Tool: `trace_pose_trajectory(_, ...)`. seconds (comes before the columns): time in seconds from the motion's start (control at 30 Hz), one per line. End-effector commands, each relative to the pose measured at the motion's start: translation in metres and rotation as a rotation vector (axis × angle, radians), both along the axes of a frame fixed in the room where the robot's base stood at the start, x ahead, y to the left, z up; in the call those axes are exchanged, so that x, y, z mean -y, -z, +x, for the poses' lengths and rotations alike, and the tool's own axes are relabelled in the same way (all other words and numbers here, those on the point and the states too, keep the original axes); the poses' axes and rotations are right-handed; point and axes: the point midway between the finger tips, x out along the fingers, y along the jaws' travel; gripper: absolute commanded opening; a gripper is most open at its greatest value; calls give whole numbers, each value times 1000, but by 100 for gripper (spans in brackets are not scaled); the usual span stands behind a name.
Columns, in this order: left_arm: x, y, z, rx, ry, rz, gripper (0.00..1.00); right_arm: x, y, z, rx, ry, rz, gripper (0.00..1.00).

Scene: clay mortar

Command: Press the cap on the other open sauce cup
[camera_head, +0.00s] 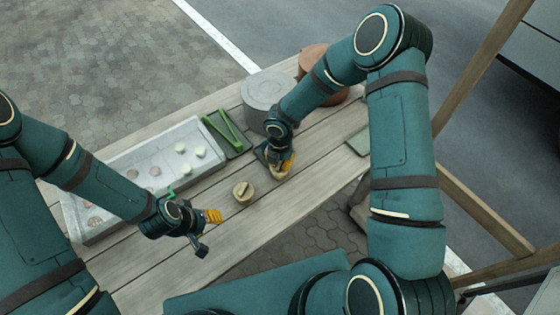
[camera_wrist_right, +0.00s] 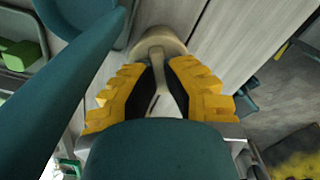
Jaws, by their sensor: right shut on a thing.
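My right gripper (camera_head: 284,164) is low over the wooden table, shut on a tan cap. In the right wrist view, the cap (camera_wrist_right: 160,42) shows as a round tan piece, with its narrow grip between the yellow-and-black fingers (camera_wrist_right: 165,85). Whether a sauce cup is directly under it is hidden. A tan round sauce cup (camera_head: 243,193) stands upright to the left of the right gripper, with a ridged cap on top. My left gripper (camera_head: 206,232) is apart from it, lower left, with its fingers spread and nothing between them.
A long pale tray (camera_head: 90,235) with several round pieces lies at the left. Green tongs (camera_head: 228,130) lie on a dark small tray behind the capped cup. A grey stone mortar (camera_head: 266,92) and a terracotta pot (camera_head: 312,58) stand at the back. Bare planks (camera_head: 262,217) lie in front.

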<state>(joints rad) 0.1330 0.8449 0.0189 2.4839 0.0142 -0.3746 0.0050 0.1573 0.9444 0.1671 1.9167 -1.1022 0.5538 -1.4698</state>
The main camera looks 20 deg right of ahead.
Motion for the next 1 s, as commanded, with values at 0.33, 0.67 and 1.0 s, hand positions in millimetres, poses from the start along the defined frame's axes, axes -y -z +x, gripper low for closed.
trace_pose_trajectory(0.33,0,0,0,0,0,0,47,0,0,0,0,0,0,0)
trace_pose_trajectory(0.67,0,3,0,0,0,0,47,0,3,0,0,0,0,0)
trace_pose_trajectory(1.0,0,3,0,0,0,0,47,0,3,0,0,0,0,42)
